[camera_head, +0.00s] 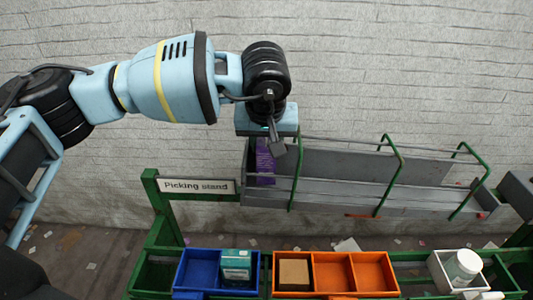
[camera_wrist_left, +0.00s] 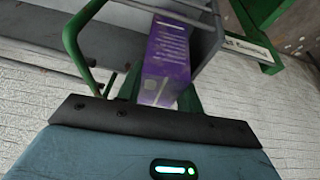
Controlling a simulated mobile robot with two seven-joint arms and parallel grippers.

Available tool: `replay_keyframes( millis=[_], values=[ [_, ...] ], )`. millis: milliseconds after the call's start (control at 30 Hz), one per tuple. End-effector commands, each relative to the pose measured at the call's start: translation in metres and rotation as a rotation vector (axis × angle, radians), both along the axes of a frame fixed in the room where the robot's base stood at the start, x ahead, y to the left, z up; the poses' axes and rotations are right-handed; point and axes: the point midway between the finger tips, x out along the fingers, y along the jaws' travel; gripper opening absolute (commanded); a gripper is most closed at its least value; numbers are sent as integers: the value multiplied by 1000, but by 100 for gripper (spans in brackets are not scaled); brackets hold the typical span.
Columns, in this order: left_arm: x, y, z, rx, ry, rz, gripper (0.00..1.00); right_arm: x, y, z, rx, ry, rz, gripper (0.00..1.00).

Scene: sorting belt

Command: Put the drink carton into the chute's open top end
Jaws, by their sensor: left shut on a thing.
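The purple drink carton (camera_head: 264,165) hangs upright below my left gripper (camera_head: 276,146) at the left end of the grey chute (camera_head: 365,190). My left gripper is shut on the carton; its fingers are partly hidden by the wrist. In the left wrist view the carton (camera_wrist_left: 167,58) extends beyond the dark gripper edge, between the chute's rails and green hoops. The carton overlaps the chute's end in the head view; I cannot tell whether it touches the chute floor. My right gripper is not in view.
Green hoops (camera_head: 393,170) arch over the chute. A "Picking stand" sign (camera_head: 197,186) is left of it. Below stand a blue bin (camera_head: 195,272) with a teal box (camera_head: 236,266), an orange bin (camera_head: 333,272) with a brown box (camera_head: 294,273), and a white bottle (camera_head: 464,267).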

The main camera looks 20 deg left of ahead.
Motion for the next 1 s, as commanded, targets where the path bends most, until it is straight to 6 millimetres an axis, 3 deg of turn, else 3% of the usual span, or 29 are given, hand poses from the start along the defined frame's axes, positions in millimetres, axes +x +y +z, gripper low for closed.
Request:
replay_keyframes(
  millis=[200, 700, 733, 767, 1000],
  values=[
    [-1, 0, -30, 1, 2, -1, 15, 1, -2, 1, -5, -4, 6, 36],
    [0, 0, -38, 1, 1, 0, 15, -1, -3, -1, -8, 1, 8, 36],
    [0, 0, -37, 0, 1, 0, 40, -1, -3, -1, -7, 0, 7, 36],
    [0, 0, -37, 0, 0, 0, 44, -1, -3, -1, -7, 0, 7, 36],
    [0, 0, -37, 0, 0, 0, 45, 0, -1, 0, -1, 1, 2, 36]
  ],
)
